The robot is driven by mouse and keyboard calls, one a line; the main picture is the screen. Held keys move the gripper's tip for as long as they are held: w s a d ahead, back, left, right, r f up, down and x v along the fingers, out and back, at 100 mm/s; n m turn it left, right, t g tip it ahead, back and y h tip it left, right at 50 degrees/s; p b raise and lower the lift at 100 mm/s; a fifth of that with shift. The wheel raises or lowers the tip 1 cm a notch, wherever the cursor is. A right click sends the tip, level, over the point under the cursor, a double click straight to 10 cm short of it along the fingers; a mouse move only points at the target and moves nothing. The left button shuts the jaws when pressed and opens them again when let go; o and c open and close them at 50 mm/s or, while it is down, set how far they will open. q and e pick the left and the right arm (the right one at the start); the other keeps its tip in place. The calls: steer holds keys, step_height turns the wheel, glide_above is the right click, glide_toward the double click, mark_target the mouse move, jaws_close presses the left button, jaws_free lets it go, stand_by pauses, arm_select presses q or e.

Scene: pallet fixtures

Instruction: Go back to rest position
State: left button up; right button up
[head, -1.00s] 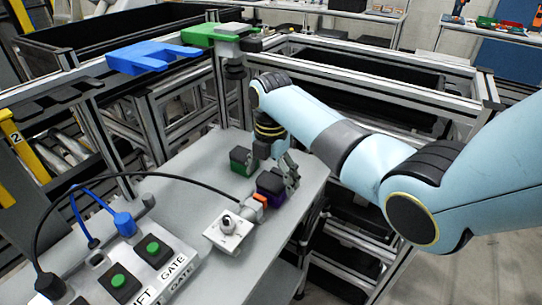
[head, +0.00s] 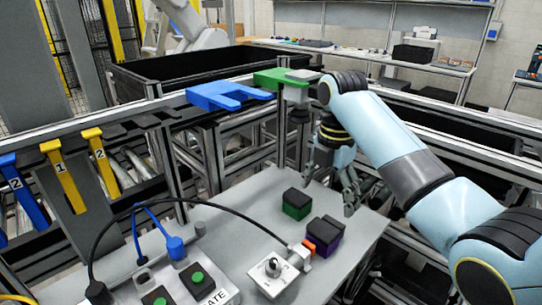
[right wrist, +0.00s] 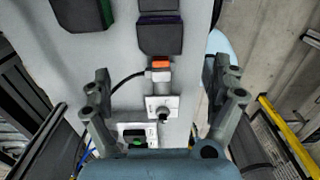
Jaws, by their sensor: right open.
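My right gripper (head: 334,180) is open and empty, raised above the far right part of the grey table (head: 240,206). In the right wrist view, its two fingers (right wrist: 165,92) stand wide apart with nothing between them that they touch. A black-topped green block (head: 297,204) stands on the table to the left of the gripper. A black-topped purple block (head: 324,236) stands nearer the front; it also shows in the right wrist view (right wrist: 160,36). The gripper is apart from both blocks. My left gripper is not in view.
A white switch box (head: 273,276) with a knob and an orange plug is on the table. A button panel (head: 192,290) with cables is at the front left. Blue (head: 228,95) and green (head: 285,78) fixtures sit on the rail behind. Free table lies left of the green block.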

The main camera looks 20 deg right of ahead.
steer(key=s+a+f+m+t, duration=0.2)
steer(key=s+f+m, duration=0.2)
steer(key=s+m, duration=0.75)
steer(key=s+a+r+m+t, duration=0.1)
steer(key=s+r+m, duration=0.1)
steer(key=s+m, duration=0.45)
steer(key=s+r+m+t, duration=0.1)
steer(key=s+r+m, duration=0.25)
steer(key=s, duration=0.55)
step_height(320, 180, down, 37)
steer(key=d+g+b, duration=0.2)
steer(key=b, duration=0.8)
steer(key=s+f+b, duration=0.4)
steer(key=s+f, duration=0.6)
steer(key=f, duration=0.3)
steer(key=s+d+f+g+b, duration=0.1)
steer(key=s+f+b, duration=0.4)
steer(key=s+f, duration=0.4)
step_height(320, 180, down, 4)
steer(key=shift+s+r+h, duration=0.15)
steer(key=shift+s+h, duration=0.25)
